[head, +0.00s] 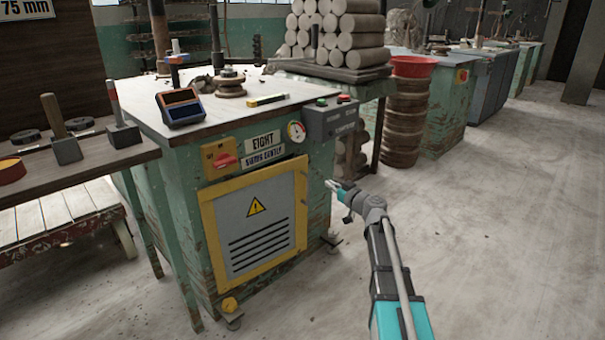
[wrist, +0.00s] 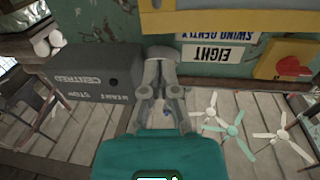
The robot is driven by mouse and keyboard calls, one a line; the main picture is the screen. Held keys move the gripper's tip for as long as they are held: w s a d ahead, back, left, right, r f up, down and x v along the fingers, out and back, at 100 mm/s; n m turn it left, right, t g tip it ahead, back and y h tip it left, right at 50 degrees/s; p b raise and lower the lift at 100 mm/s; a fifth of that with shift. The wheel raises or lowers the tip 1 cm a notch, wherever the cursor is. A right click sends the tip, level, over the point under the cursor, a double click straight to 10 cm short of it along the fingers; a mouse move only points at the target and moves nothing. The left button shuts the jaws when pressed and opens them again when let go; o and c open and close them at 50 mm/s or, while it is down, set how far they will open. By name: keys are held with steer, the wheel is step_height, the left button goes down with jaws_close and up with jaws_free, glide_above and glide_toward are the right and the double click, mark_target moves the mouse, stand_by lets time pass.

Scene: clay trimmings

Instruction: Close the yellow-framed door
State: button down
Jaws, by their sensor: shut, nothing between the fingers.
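The yellow-framed door (head: 287,239) is on the front of a worn green cabinet in the head view. It has a grey panel with a warning triangle and dark slots. It looks flush or nearly flush with the cabinet face; I cannot tell whether a small gap remains. My gripper (head: 337,188) is to the right of the door, by the cabinet's front right corner, apart from the door in the picture. In the upside-down wrist view, my gripper (wrist: 161,55) is shut and empty, and part of the yellow frame (wrist: 230,21) shows at the top.
A grey control box (head: 330,121) juts out at the cabinet's upper right. A red switch (head: 223,160) on a yellow plate and a gauge (head: 296,131) sit above the door. A wooden bench (head: 70,160) stands at left. The floor (head: 480,240) at right is open.

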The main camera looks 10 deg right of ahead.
mark_target(300, 167)
steer(key=x, duration=1.4)
stand_by(0.5)
steer(key=shift+a, duration=0.15)
